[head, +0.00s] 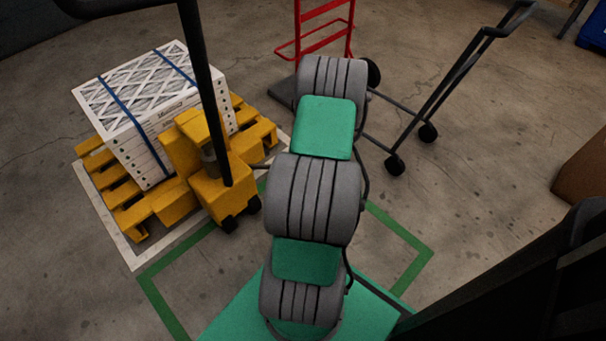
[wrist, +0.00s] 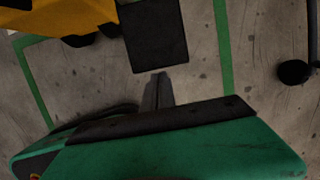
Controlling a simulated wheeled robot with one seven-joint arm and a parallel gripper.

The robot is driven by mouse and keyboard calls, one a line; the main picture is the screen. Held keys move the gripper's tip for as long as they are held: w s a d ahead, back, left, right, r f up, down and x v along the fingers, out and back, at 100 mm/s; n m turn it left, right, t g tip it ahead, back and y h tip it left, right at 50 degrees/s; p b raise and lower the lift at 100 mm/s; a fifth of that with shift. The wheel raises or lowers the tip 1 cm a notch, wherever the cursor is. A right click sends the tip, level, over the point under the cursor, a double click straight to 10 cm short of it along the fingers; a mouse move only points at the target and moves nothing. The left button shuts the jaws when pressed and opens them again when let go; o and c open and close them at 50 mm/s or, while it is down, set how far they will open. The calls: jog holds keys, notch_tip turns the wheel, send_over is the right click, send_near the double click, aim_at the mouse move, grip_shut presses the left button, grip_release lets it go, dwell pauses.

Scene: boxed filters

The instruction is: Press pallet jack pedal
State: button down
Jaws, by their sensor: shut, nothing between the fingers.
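The yellow pallet jack (head: 208,185) stands at left in the head view, with its black handle rising from it. Its yellow body (wrist: 60,14) also fills the upper left of the wrist view. A flat black rectangular plate, apparently the pedal (wrist: 153,35), juts from it at the top middle of the wrist view. In the head view my arm mostly hides it. My gripper (wrist: 160,76) is shut and empty, its fingertips just below the plate's near edge in the picture. I cannot tell whether they touch. The head view does not show my gripper.
A white filter box (head: 150,110) with blue straps sits on a yellow pallet (head: 130,215). A red hand truck (head: 322,35) and a dark wheeled cart (head: 440,90) stand behind my arm. A brown box (head: 585,165) is at right. Green floor lines (head: 415,240) surround my base.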

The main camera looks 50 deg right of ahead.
jog(key=v, duration=0.2)
jog(key=p+v, duration=0.1)
jog(key=v, duration=0.2)
jog(key=shift+s+f, duration=0.1)
jog(key=shift+s, duration=0.25)
dwell(0.5)
jog(key=w+a+r+n, duration=0.5)
jog(key=a+r+n, duration=0.3)
jog(key=a+n, duration=0.1)
jog(key=w+a+r+n, duration=0.4)
jog(key=a+r+n, duration=0.4)
jog(key=a+n, duration=0.1)
jog(key=s+a+r+n, duration=0.3)
jog(key=a+r+n, duration=0.1)
jog(key=a+n, duration=0.5)
jog(key=s+a+r+n+g, duration=0.1)
jog(key=s+a+r+n, duration=0.3)
jog(key=a+n, duration=0.5)
jog(key=shift+s+a+r+n, duration=0.25)
jog(key=shift+a+r+n, duration=0.1)
jog(key=shift+r+n, duration=0.4)
